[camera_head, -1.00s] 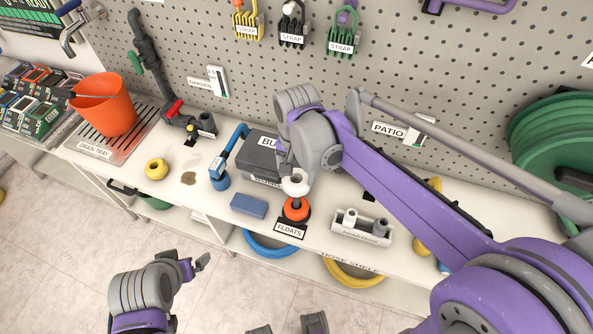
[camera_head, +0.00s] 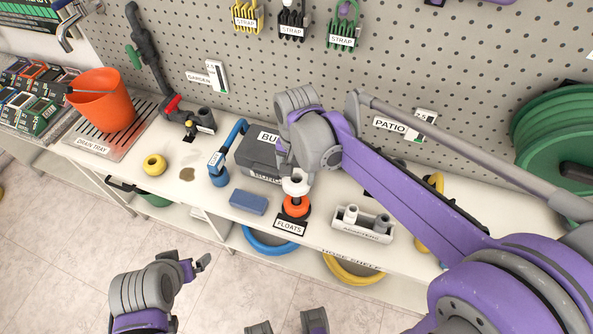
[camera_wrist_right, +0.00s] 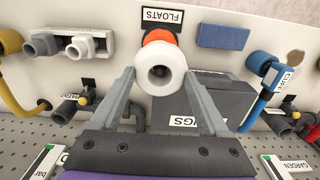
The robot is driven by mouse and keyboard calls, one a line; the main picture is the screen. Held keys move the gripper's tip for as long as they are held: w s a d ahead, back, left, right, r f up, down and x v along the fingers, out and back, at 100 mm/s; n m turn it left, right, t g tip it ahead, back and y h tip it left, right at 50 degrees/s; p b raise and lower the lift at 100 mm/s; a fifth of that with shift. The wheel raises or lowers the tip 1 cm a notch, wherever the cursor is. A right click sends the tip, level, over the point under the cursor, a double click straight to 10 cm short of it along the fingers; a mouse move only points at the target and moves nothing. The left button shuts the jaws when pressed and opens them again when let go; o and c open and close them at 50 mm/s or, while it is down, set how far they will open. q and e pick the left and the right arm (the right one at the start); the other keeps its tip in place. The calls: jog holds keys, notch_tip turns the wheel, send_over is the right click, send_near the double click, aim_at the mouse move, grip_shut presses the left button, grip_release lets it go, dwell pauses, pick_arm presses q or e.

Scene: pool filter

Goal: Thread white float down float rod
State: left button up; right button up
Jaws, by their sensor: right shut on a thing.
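The white float (camera_head: 296,184) is a ring with a central hole, held above the orange float (camera_head: 297,207) at the FLOATS label (camera_head: 290,224). My right gripper (camera_head: 293,172) is shut on the white float. In the right wrist view the white float (camera_wrist_right: 160,69) sits between the two fingertips of my right gripper (camera_wrist_right: 160,76), and the orange float (camera_wrist_right: 158,37) shows just behind it. The float rod is not clearly seen, so I cannot tell whether it is inside the white float's hole. My left gripper (camera_head: 203,262) is in front of the shelf, away from the floats; its opening is unclear.
A dark grey box (camera_head: 258,152) stands close behind the floats. A blue block (camera_head: 248,202) lies left, and an adapter tray (camera_head: 362,233) with fittings stands right. A pegboard (camera_head: 270,70) rises behind.

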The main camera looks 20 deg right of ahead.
aim_at(297, 186)
jog(key=shift+f+b, duration=2.15)
jog(key=shift+f, duration=1.2)
jog(key=o, duration=1.4)
jog(key=shift+r+p, duration=1.85)
jog(key=shift+r, duration=0.75)
notch_tip(297, 186, up, 11)
jog(key=shift+f+p, duration=0.15)
jog(key=shift+p, duration=0.2)
